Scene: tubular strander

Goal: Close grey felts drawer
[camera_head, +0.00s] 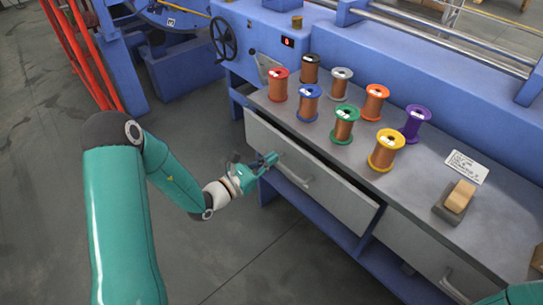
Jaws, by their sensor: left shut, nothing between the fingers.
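A grey drawer front (335,194) with a bar handle (295,176) is under the left part of the workbench. It stands pulled out a little, with a dark gap showing behind its top edge. My left gripper (269,159) is shut and empty, at the drawer front just left of the handle. I cannot tell whether the fingertips touch the front. The drawer's inside is mostly hidden under the bench top. My right gripper is out of the picture; only a piece of my right arm shows at the bottom right corner.
Several coloured wire spools, among them a yellow one (386,150), stand on the grey bench top (420,181). A second grey drawer (425,258) is at lower right. The floor at left is clear.

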